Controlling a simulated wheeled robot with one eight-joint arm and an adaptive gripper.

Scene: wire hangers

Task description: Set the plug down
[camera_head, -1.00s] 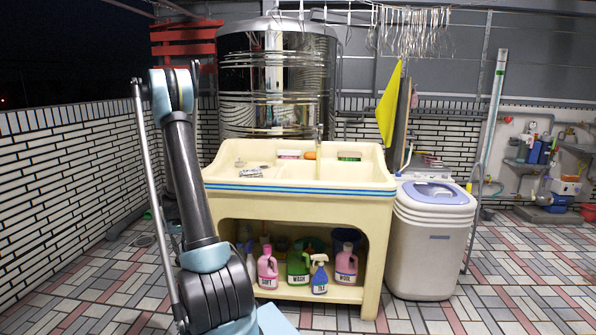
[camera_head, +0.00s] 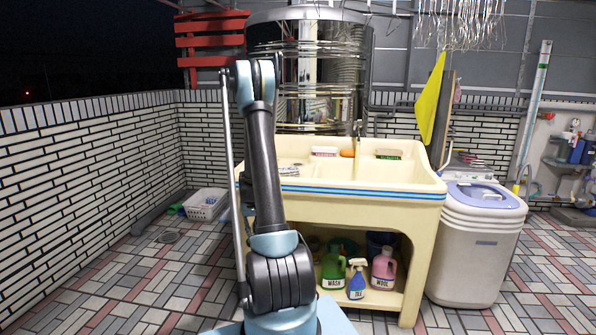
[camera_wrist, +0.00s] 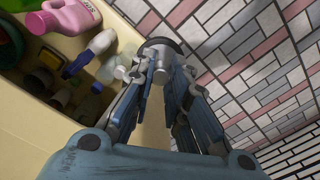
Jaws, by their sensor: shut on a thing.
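In the wrist view, my gripper (camera_wrist: 157,85) is shut on a plug (camera_wrist: 165,44). The plug shows as a dark round disc with a grey metallic part between the fingertips. It is held off the floor, beside the edge of the cream sink cabinet. In the head view my arm rises in front of the sink's left side; the gripper and plug are hidden there.
The cream sink (camera_head: 345,190) has a shelf below with several bottles, among them a green one (camera_head: 333,268). A white washer (camera_head: 480,245) stands at right. A white basket (camera_head: 205,204) lies at left. Tiled floor (camera_head: 150,262) is open at left.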

